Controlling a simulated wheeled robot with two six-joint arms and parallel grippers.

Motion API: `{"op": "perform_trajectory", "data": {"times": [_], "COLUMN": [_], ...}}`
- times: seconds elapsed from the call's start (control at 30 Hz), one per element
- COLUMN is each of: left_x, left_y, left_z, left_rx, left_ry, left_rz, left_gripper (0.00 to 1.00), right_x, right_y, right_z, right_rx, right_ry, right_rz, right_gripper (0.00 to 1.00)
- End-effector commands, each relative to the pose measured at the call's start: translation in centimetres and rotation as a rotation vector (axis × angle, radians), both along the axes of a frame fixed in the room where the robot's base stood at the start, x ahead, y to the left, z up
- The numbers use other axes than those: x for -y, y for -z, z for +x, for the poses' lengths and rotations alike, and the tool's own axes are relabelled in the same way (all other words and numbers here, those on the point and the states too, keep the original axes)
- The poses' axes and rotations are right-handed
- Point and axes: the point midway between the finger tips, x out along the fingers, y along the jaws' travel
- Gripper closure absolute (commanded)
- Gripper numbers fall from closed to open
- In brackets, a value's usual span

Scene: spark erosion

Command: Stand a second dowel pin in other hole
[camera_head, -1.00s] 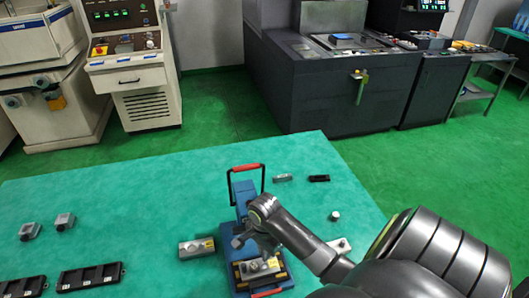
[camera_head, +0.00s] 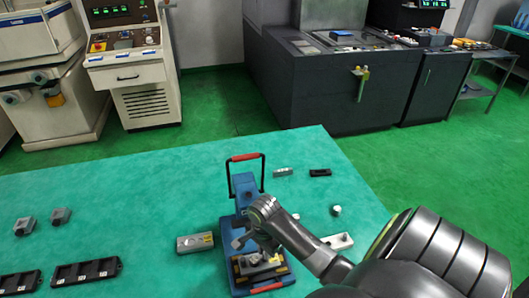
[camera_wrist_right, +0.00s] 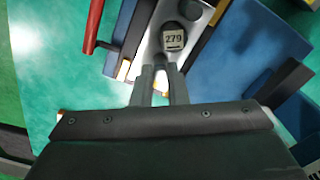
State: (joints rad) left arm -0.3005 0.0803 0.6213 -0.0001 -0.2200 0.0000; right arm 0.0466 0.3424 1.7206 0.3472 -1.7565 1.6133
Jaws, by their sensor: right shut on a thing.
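My right gripper (camera_head: 266,250) is over the blue fixture (camera_head: 243,195), with its fingers pointing down at a metal plate (camera_head: 247,267) with a yellow marking. My left gripper is out of view.
A grey block (camera_head: 195,243) lies left of the fixture. A pale plate (camera_head: 338,241) and a small cylinder (camera_head: 335,210) are on its right. The fixture's red handle (camera_head: 245,157) stands up behind.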

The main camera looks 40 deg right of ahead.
Motion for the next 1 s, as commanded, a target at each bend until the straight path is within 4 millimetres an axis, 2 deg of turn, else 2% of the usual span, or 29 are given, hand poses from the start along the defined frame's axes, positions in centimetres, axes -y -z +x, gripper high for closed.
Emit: {"op": "perform_trajectory", "data": {"times": [0.5, 0.53, 0.7, 1.0], "left_x": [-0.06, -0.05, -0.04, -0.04], "left_y": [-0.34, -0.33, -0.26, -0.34], "left_z": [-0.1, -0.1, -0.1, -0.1], "left_rx": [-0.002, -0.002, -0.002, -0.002], "left_ry": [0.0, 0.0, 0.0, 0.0], "left_rz": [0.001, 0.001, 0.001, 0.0], "left_gripper": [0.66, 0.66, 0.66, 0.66], "right_x": [-0.04, -0.04, -0.02, 0.0], "right_y": [0.33, 0.37, 0.39, 0.3], "right_z": [-0.04, -0.03, -0.02, -0.01], "right_rx": [-0.002, -0.002, -0.001, -0.001], "right_ry": [0.0, 0.0, 0.0, 0.0], "right_rz": [0.001, 0.001, 0.001, 0.001], "right_gripper": [1.0, 0.85, 0.63, 0.61]}}
